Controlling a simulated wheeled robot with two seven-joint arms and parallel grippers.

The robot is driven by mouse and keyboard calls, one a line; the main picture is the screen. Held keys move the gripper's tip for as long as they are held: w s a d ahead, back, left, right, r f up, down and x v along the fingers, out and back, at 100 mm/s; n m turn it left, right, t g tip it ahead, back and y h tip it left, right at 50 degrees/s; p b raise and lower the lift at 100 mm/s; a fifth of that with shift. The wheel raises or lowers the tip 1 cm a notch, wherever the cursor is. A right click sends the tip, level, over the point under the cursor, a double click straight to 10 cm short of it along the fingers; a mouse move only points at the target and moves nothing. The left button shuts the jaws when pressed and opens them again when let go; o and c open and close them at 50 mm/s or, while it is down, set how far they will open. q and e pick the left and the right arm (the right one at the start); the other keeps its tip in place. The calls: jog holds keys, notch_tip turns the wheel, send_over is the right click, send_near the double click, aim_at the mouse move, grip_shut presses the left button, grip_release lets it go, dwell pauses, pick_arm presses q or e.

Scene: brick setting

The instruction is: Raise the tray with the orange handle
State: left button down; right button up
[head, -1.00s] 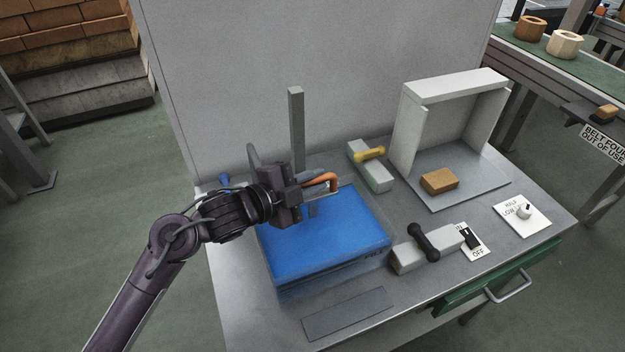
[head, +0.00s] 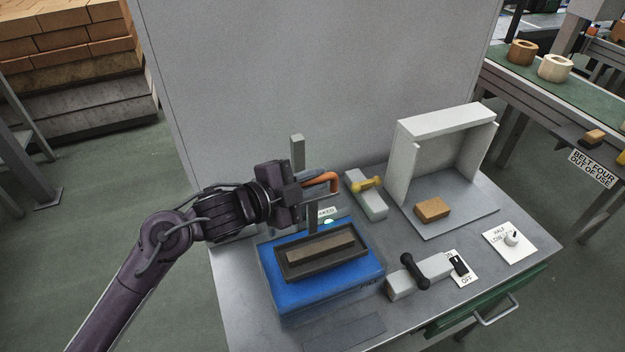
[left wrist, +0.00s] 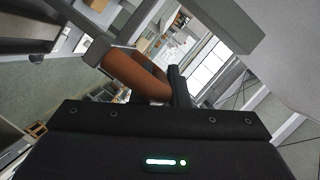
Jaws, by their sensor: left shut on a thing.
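My left gripper (head: 306,192) is shut on the orange handle (head: 324,181), which stands above the blue tank's back edge beside a grey upright post (head: 297,150). The handle also fills the middle of the left wrist view (left wrist: 137,75). A dark, shallow rectangular tray (head: 283,268) with a brown brick (head: 318,245) in it shows above the blue surface of the tank (head: 275,298). It looks raised out of the blue. The link between handle and tray is partly hidden by the gripper. My right gripper is not in view.
A yellow-handled block (head: 366,190) and a white open frame (head: 447,115) with an orange-brown brick (head: 432,208) stand to the right. A black-handled block (head: 425,270), a switch plate and a dial plate lie nearer. A grey wall panel (head: 320,70) rises behind.

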pick_arm(q)
jog(key=c, duration=1.5)
grip_release()
jog(key=shift+r, duration=0.4)
jog(key=shift+o, duration=0.5)
jog(key=shift+f, duration=0.1)
jog(key=shift+a, duration=0.1)
jog(key=shift+s+a, duration=0.25)
jog(key=b+v, duration=0.2)
jog(key=v, duration=0.5)
